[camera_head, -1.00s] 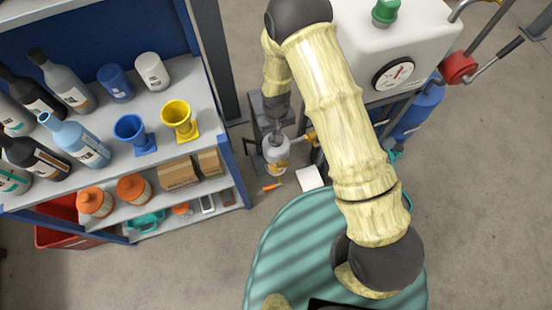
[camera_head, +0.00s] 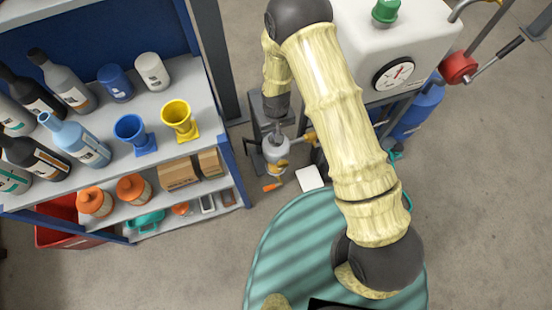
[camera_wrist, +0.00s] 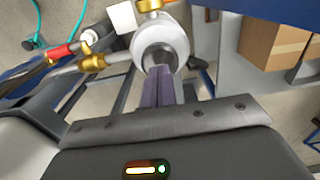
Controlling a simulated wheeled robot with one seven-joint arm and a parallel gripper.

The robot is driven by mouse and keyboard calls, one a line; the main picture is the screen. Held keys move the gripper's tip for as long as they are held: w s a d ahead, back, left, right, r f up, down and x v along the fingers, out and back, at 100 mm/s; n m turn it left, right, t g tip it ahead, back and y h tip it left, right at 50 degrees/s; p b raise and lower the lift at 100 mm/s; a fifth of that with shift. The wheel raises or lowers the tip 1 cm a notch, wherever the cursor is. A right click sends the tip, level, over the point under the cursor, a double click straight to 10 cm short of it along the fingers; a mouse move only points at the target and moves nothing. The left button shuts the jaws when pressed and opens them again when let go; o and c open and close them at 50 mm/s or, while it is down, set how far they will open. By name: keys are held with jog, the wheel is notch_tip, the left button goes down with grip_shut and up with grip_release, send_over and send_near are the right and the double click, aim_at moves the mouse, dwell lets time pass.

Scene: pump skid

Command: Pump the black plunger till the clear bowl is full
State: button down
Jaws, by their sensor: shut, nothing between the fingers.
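My gripper (camera_wrist: 160,72) is shut and empty. In the wrist view its fingertips point down at the top of a pale round pump head (camera_wrist: 176,52). The black plunger (camera_wrist: 157,54) shows as a dark round spot at the head's centre, right at the fingertips; I cannot tell whether they touch it. In the head view my gripper is small and sits above the pump unit, left of the white tank. The clear bowl (camera_head: 274,152) hangs there below it, with yellow-orange colour low down; its fill level is too small to read. The bowl is hidden in the wrist view.
A shelf with bottles and a blue funnel (camera_head: 130,130) and yellow funnel (camera_head: 178,118) stands on the left. The white tank (camera_head: 410,35) with a gauge (camera_head: 393,74) is on the right. Brass fittings (camera_wrist: 90,58) and a red-sleeved hose (camera_wrist: 62,51) lie close beside the pump head.

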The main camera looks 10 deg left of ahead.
jog(key=shift+f, duration=0.1)
jog(key=shift+f+b, duration=1.15)
jog(key=shift+f, duration=0.5)
jog(key=shift+r, duration=0.1)
jog(key=shift+r+p, duration=1.35)
jog(key=shift+r, duration=0.3)
jog(key=shift+r, duration=0.1)
notch_tip(320, 180, up, 6)
jog(key=p, duration=0.4)
